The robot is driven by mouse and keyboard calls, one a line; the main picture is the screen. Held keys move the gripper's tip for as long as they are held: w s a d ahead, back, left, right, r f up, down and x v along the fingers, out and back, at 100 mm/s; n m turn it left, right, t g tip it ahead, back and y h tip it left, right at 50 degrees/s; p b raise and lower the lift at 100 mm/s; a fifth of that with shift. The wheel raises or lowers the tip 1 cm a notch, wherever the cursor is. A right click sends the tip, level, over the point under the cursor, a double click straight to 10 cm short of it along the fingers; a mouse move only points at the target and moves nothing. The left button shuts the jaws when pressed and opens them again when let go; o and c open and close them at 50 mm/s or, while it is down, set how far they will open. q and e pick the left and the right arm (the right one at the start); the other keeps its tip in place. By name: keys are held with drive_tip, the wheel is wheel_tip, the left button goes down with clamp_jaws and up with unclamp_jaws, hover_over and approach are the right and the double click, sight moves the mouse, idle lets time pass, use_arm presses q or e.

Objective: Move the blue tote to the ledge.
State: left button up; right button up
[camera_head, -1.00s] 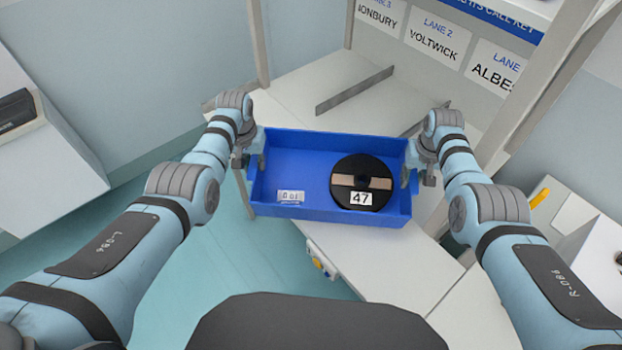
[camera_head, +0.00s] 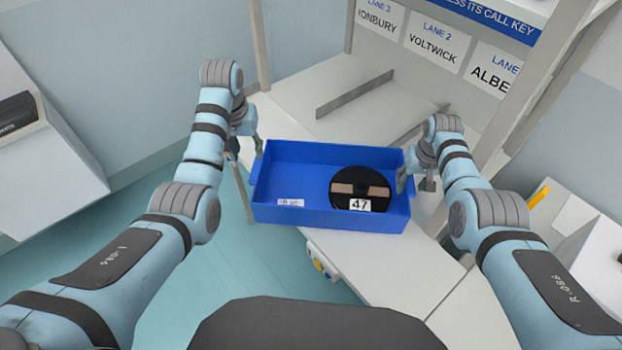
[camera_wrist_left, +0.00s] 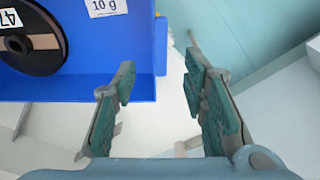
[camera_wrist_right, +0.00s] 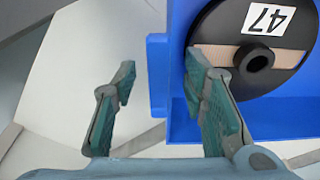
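The blue tote (camera_head: 285,213) lies across the white worktop in the head view, its left part showing over the floor. It holds a black reel (camera_head: 375,178) marked 47 and a small white label (camera_head: 291,203), which reads 10 g in the left wrist view (camera_wrist_left: 107,7). My left gripper (camera_head: 246,148) is open at the tote's upper left corner; its fingers (camera_wrist_left: 162,78) are apart with nothing between them touching. My right gripper (camera_head: 415,178) is at the right end wall. Its fingers (camera_wrist_right: 162,78) are spread either side of that wall. The tote's underside is hidden.
The white worktop (camera_head: 315,85) has a low grey divider (camera_head: 355,93) behind the tote. Lane signs (camera_head: 433,39) hang at the back. Grey posts (camera_head: 259,45) stand left and right.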

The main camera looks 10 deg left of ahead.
drive_tip(key=shift+r, duration=0.6)
use_arm(q)
drive_tip(key=r, duration=0.3)
drive_tip(key=shift+s, duration=0.25)
use_arm(e)
wheel_tip(320, 180, up, 11)
drive_tip(key=s, duration=0.2)
drive_tip(key=shift+f, duration=0.15)
